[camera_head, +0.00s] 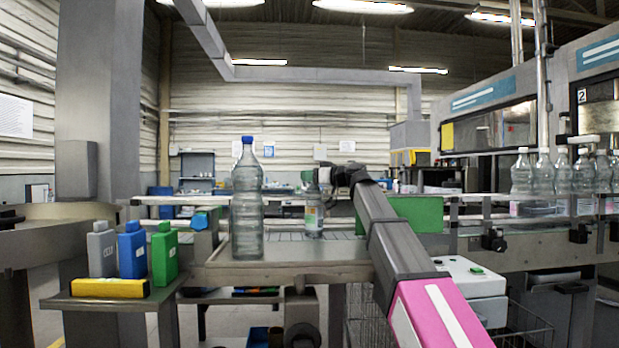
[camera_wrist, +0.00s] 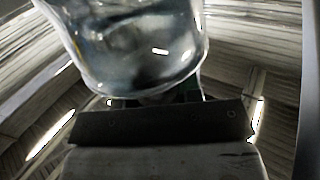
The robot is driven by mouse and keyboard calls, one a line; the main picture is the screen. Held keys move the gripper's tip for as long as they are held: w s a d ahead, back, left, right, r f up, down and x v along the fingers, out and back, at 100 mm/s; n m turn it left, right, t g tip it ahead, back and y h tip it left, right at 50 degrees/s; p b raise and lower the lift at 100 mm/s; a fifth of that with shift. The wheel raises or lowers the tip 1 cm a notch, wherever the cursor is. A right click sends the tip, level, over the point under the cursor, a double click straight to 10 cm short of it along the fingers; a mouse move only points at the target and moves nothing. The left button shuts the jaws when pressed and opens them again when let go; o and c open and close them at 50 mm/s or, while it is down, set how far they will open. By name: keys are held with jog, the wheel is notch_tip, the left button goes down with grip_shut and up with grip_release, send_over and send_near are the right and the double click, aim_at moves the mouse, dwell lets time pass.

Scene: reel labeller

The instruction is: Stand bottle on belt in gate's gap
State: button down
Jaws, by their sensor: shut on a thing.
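A small clear bottle (camera_head: 314,222) with a coloured label is upright beyond the steel table's front part, its upper part at my gripper (camera_head: 326,178). My gripper is shut on this bottle; the fingers are small and dark here. In the wrist view a clear, rounded bottle surface (camera_wrist: 145,45) fills the top, close to the dark gripper edge. A slatted belt-like strip (camera_head: 285,236) lies around the bottle's foot; I cannot tell whether the bottle touches it. I cannot make out the gate's gap for certain.
A tall clear bottle with a blue cap (camera_head: 247,205) stands nearer, left of my arm. Grey, blue and green flasks (camera_head: 132,252) and a yellow block (camera_head: 110,288) are on a left shelf. A green block (camera_head: 415,213) is behind my arm. Several clear bottles (camera_head: 543,173) line the right conveyor.

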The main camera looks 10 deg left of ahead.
jog(key=c, duration=0.8)
grip_release()
jog(key=shift+f, duration=0.1)
jog(key=shift+v, duration=3.75)
